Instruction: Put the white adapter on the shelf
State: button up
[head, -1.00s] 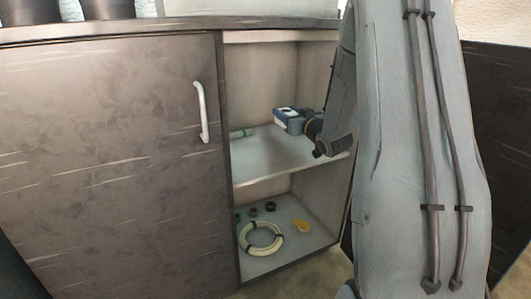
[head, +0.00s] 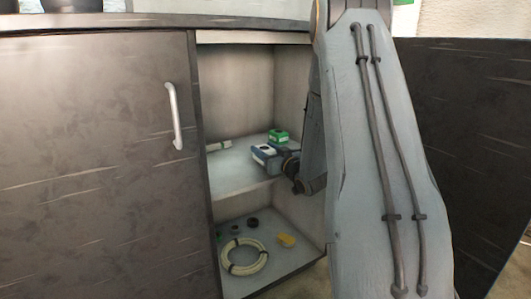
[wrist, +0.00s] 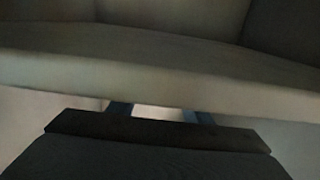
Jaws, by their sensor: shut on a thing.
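The white adapter (head: 268,150) is a small pale block between the blue fingers of my gripper (head: 264,155). My gripper is shut on it, inside the open cabinet bay and low over the shelf (head: 232,178). I cannot tell whether the adapter touches the shelf. In the wrist view a pale strip of the adapter (wrist: 160,112) shows between the fingers. A pale board edge crosses that view and hides the fingertips and most of the adapter.
A green and white box (head: 278,137) stands on the shelf just behind my gripper. A pale rod-like item (head: 219,145) lies at the shelf's left. The bottom compartment holds a cable ring (head: 243,268), a yellow piece (head: 286,240) and small dark rings. A closed door (head: 95,150) is at left.

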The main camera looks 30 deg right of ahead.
jog(key=shift+f, duration=0.1)
jog(key=o, duration=1.2)
jog(key=shift+s+r, duration=0.1)
jog(key=shift+r, duration=0.1)
jog(key=s+p, duration=0.2)
jog(key=s, duration=0.4)
jog(key=s+p, duration=0.2)
jog(key=s, duration=0.4)
jog(key=shift+d, duration=0.2)
jog(key=shift+d, duration=0.1)
